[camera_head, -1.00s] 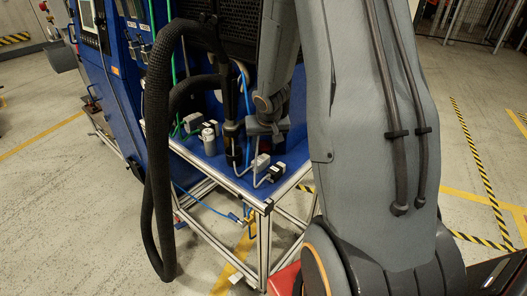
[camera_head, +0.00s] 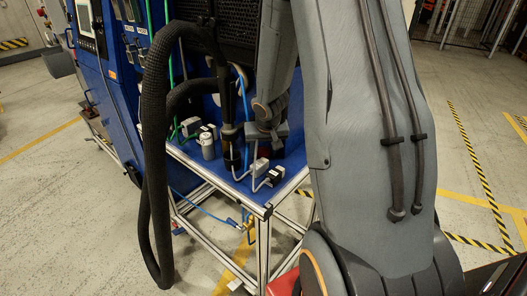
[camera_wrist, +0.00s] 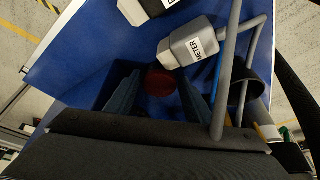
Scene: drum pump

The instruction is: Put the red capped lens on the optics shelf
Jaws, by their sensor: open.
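A dark red round thing (camera_wrist: 160,82), likely the red capped lens, shows in the wrist view between my fingers, beyond their tips. My gripper (camera_wrist: 157,103) is open, with one dark finger on each side of it. I cannot tell whether the fingers touch it. In the head view my gripper (camera_head: 268,132) is over the blue bench top (camera_head: 222,178), partly hidden by my arm. I cannot identify the optics shelf in either view.
A grey box labelled METER (camera_wrist: 185,45) stands close beside the red thing, with grey cables to its right. A small white cylinder (camera_head: 208,146) stands left on the bench. A thick black hose (camera_head: 156,160) hangs in front of the bench's left side.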

